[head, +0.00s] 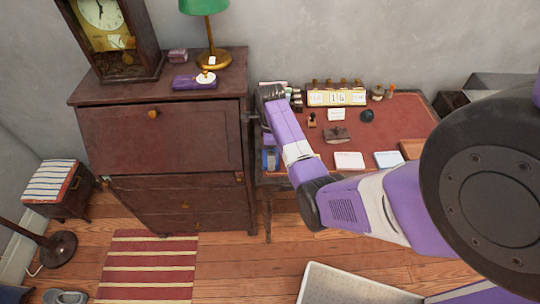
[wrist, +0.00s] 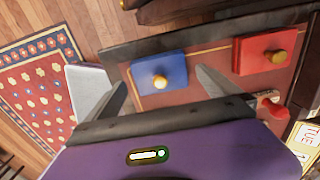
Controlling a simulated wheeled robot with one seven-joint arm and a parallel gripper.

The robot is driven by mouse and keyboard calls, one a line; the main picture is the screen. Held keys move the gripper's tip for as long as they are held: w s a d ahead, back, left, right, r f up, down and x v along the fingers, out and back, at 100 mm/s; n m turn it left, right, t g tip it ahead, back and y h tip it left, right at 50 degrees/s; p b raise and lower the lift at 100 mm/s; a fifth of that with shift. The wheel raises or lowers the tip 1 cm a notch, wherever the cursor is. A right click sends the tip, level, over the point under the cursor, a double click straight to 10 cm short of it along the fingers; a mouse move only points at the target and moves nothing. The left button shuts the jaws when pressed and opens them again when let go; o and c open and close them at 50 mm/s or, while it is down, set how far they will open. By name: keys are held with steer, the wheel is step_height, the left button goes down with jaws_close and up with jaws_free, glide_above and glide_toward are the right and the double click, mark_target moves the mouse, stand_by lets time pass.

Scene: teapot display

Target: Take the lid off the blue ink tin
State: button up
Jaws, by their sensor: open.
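The blue ink tin (wrist: 172,70) sits on the desk in the wrist view, near the desk's edge. Its blue lid is on, with a round brass knob (wrist: 160,81) on top. My gripper (wrist: 139,72) is open, its two grey fingers apart on either side of the tin in the picture. Nothing is held between the fingers. I cannot tell the height of the fingertips over the lid. In the head view my arm covers much of the desk's left end, and a small blue patch (head: 270,159) shows beside it.
A red tin (wrist: 254,58) with a brass knob stands right of the blue one. A calendar (head: 336,98) stands at the back of the red-topped desk (head: 395,127). A tall brown cabinet (head: 160,140) rises close to the desk's left. A patterned rug (wrist: 35,90) lies on the floor.

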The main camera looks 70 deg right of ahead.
steer(key=shift+f, duration=0.6)
steer(key=c, duration=1.3)
steer(key=shift+c, duration=0.3)
steer(key=shift+r, duration=0.1)
